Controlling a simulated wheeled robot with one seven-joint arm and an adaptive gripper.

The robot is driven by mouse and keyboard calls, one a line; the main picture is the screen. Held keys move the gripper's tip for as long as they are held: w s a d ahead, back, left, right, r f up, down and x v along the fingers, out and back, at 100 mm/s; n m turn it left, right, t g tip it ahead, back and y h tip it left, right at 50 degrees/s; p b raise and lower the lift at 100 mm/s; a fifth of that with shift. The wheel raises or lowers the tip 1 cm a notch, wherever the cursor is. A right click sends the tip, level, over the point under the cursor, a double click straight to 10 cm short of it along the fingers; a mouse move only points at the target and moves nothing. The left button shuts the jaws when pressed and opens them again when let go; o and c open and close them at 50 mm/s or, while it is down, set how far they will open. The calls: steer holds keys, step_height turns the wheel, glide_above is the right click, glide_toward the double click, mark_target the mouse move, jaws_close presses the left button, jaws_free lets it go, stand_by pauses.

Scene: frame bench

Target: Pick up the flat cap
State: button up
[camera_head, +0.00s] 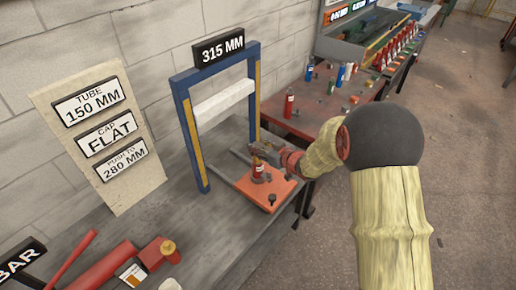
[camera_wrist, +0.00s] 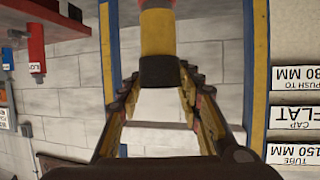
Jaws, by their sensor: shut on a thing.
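In the wrist view, which is upside down, my gripper (camera_wrist: 160,88) is shut around a dark, flat-ended cap (camera_wrist: 158,72). A yellow section (camera_wrist: 158,36) lines up with the cap and turns red at the picture's top edge; I cannot tell whether the cap is joined to it. In the head view my gripper (camera_head: 259,150) is just above a red, white-labelled cylinder (camera_head: 258,170). That cylinder stands upright on an orange board (camera_head: 250,188). The fingers hide the cap there.
A blue and yellow frame (camera_head: 191,140) with a white crossbar stands behind the board. A sign panel (camera_head: 130,180) reads tube 150 mm, cap flat, push to 280 mm. Red parts (camera_head: 103,268) lie front left. A red table (camera_head: 315,118) with bottles stands behind right.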

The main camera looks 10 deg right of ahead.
steer(key=shift+c, duration=0.9)
steer(key=shift+r, duration=0.15)
